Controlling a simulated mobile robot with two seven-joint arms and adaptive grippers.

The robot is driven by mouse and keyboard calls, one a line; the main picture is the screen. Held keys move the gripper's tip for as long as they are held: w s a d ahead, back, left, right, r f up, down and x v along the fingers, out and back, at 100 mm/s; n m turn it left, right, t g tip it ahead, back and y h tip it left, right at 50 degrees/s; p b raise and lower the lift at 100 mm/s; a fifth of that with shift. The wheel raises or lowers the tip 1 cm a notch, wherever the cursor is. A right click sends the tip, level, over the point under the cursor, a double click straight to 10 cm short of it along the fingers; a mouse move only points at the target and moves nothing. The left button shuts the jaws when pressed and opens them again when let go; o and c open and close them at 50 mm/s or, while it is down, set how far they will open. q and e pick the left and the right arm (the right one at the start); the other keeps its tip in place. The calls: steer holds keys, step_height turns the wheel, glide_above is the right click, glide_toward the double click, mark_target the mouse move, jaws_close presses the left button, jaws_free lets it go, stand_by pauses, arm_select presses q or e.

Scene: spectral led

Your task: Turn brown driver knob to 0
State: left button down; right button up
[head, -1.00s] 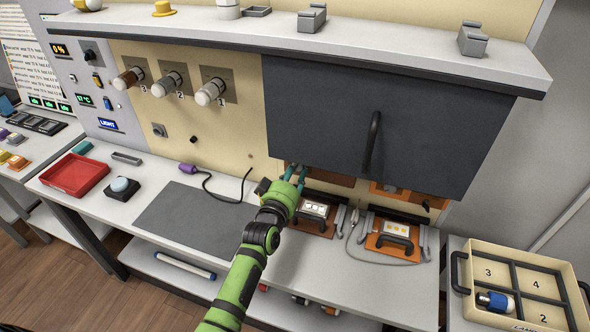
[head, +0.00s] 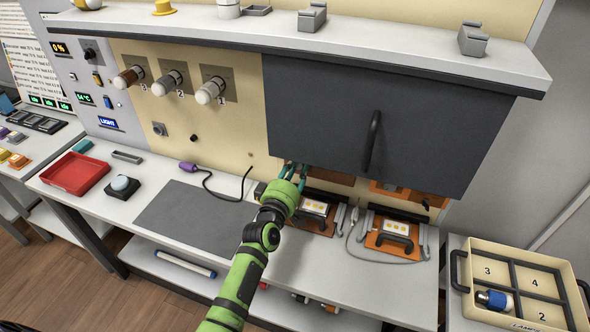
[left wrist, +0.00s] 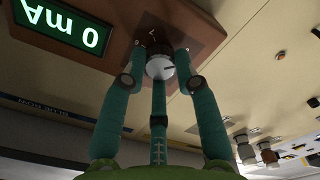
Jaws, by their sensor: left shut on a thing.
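The brown driver (left wrist: 120,28) is a brown panel with a green-lit display (left wrist: 62,22) that reads 0 mA, upside down in the left wrist view. In the head view only a strip of the brown panel (head: 332,176) shows below the dark door. The driver's knob (left wrist: 160,66) is pale and round with a dark pointer line. My left gripper (left wrist: 160,72) has its green fingers closed around the knob. In the head view my left gripper (head: 294,172) reaches under the door's lower edge, and the knob is hidden there. My right gripper is not in view.
The dark door (head: 400,120) with a handle hangs just above my gripper. An orange driver panel (head: 410,194) is to the right. Two LED fixtures, a brown one (head: 313,212) and an orange one (head: 394,236), stand on the bench below. A grey mat (head: 190,217) lies left.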

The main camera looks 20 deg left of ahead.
arm_select(q)
steer(key=c, duration=0.9)
jaws_free()
steer(key=shift+d, duration=0.1)
steer(key=shift+c, duration=0.2)
steer(key=s, duration=1.2)
steer(key=shift+a, duration=0.2)
